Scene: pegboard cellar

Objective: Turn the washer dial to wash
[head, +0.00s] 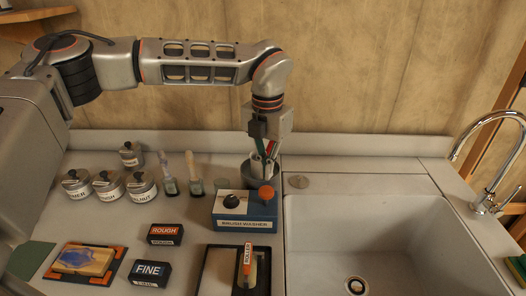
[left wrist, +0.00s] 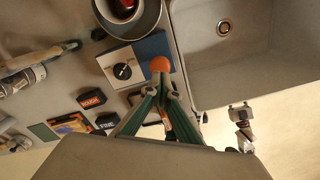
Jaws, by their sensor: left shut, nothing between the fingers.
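The brush washer (head: 245,211) is a blue box with a light panel, a black dial (head: 231,201) and an orange ball knob (head: 266,192). The dial has a white mark and also shows in the left wrist view (left wrist: 122,71); its wording is too small to read. My left gripper (head: 268,174) is shut and empty, pointing down just behind the orange knob, right of the dial. In the left wrist view its fingertips (left wrist: 161,76) overlap the knob; I cannot tell whether they touch. A grey metal part (left wrist: 241,126) at lower right may be my right gripper.
A grey pot (head: 250,170) stands behind the washer, partly hidden by the gripper. Brushes (head: 195,172) and lidded tins (head: 107,184) are to the left. Rough (head: 166,234) and fine (head: 150,273) blocks lie in front. The sink (head: 385,235) is right.

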